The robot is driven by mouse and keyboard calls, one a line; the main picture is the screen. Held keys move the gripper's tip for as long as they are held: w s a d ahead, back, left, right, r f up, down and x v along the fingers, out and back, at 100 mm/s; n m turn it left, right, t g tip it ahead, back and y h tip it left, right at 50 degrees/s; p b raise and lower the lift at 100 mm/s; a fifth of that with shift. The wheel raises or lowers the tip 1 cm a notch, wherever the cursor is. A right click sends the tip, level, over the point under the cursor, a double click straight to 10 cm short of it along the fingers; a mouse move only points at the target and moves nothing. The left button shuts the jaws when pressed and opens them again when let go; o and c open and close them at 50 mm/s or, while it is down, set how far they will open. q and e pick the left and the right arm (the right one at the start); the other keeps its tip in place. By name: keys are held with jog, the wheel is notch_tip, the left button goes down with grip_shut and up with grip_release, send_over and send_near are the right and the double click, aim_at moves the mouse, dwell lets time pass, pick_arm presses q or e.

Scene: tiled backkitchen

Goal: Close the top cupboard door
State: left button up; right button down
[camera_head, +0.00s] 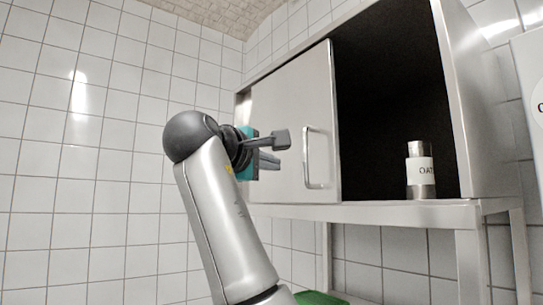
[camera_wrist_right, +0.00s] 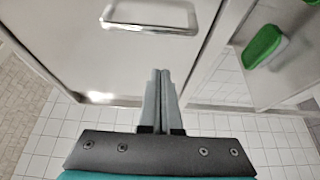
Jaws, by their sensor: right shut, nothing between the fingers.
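The metal cupboard (camera_head: 467,110) stands on a raised frame at the right of the head view. Its flat silver door (camera_head: 290,110) covers the left part of the front, and the right part is open and dark inside. The door's bar handle (camera_head: 314,158) is near its right edge; the handle also shows at the top of the right wrist view (camera_wrist_right: 150,27). My right gripper (camera_head: 277,150) is in front of the door, left of the handle. Its fingers (camera_wrist_right: 160,75) are together and empty, apart from the handle; contact with the door cannot be told. My left gripper is out of view.
A steel jar (camera_head: 420,172) with a partly readable label stands inside the open part. A green object (camera_wrist_right: 263,46) lies at the right of the wrist view. White tiled walls (camera_head: 90,150) surround the cupboard, with free room at the left.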

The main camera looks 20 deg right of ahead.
aim_at(298, 170)
jog(key=p+x, duration=0.2)
jog(key=x, duration=0.4)
jog(key=shift+w+d+r+p, duration=0.15)
jog(key=shift+d+p, duration=0.15)
jog(key=shift+p, duration=0.05)
jog(key=shift+s+d, duration=0.1)
jog(key=shift+s, duration=0.25)
jog(key=shift+s+d, duration=0.15)
jog(key=shift+s, duration=1.35)
